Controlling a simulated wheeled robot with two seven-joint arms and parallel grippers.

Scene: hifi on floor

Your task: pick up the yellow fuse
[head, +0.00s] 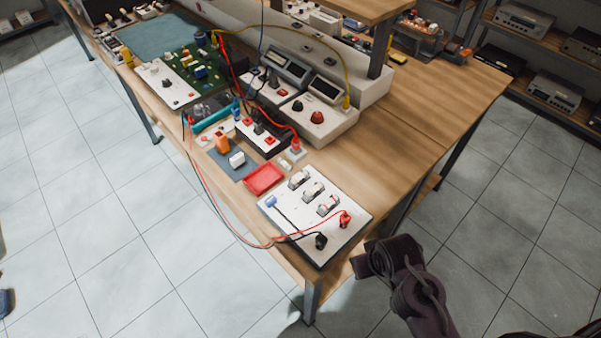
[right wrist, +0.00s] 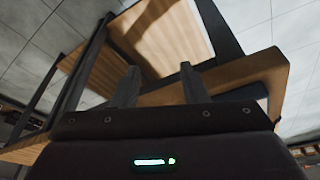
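I cannot make out a yellow fuse for certain in the head view. A small pale piece (head: 285,164) lies beside the red tray (head: 264,179), too small to identify. Yellow plugs show on the bench, one (head: 347,103) at the right end of the white meter unit. My right gripper (head: 362,264) is by the near right corner of the bench, right of the white switch panel. In the right wrist view my right gripper (right wrist: 160,85) has its two fingers apart with nothing between them. My left gripper is not in view.
The wooden bench (head: 420,130) holds a white switch panel (head: 312,213), a green circuit board (head: 195,66), and meters (head: 290,68). Red and black cables loop past the bench's front edge. Shelves (head: 545,45) with devices stand at the right. The bench's right side is mostly bare.

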